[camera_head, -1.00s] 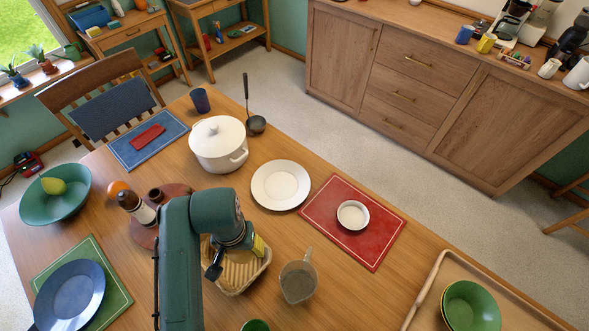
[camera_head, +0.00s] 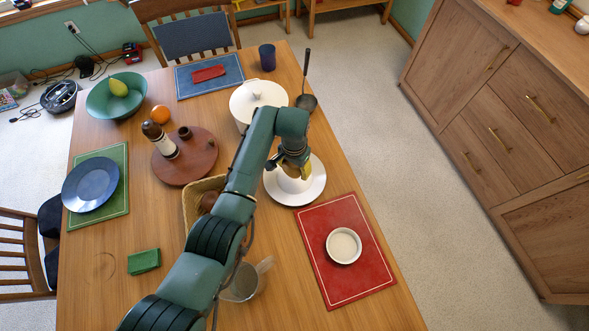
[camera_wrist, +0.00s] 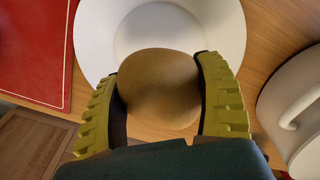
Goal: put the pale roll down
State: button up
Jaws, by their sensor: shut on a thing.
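The pale roll (camera_wrist: 160,88) is a rounded tan bun between the two yellow fingers of my gripper (camera_wrist: 160,95) in the wrist view. The fingers press on it from both sides. Behind it in that view is the white plate (camera_wrist: 225,25). In the head view, my gripper (camera_head: 293,170) is over the plate (camera_head: 313,188), and my arm and gripper hide most of the roll there. I cannot tell how high the roll is above the plate.
A white lidded pot (camera_head: 250,97) stands just behind the plate. A red mat (camera_head: 350,280) with a small white bowl (camera_head: 343,246) lies in front. A bread basket (camera_head: 190,200) with a brown roll and a clear jug (camera_head: 243,285) are beside my arm.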

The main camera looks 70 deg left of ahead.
aim_at(295, 175)
notch_tip(295, 175, down, 5)
jog(key=shift+w+f+b, duration=0.1)
jog(key=shift+f+b, duration=0.05)
jog(key=shift+b, duration=0.35)
jog(key=shift+a, duration=0.1)
jog(key=shift+f, duration=0.15)
jog(key=o, duration=1.2)
notch_tip(295, 175, up, 12)
jog(key=shift+r+p, duration=0.2)
jog(key=shift+p, duration=0.95)
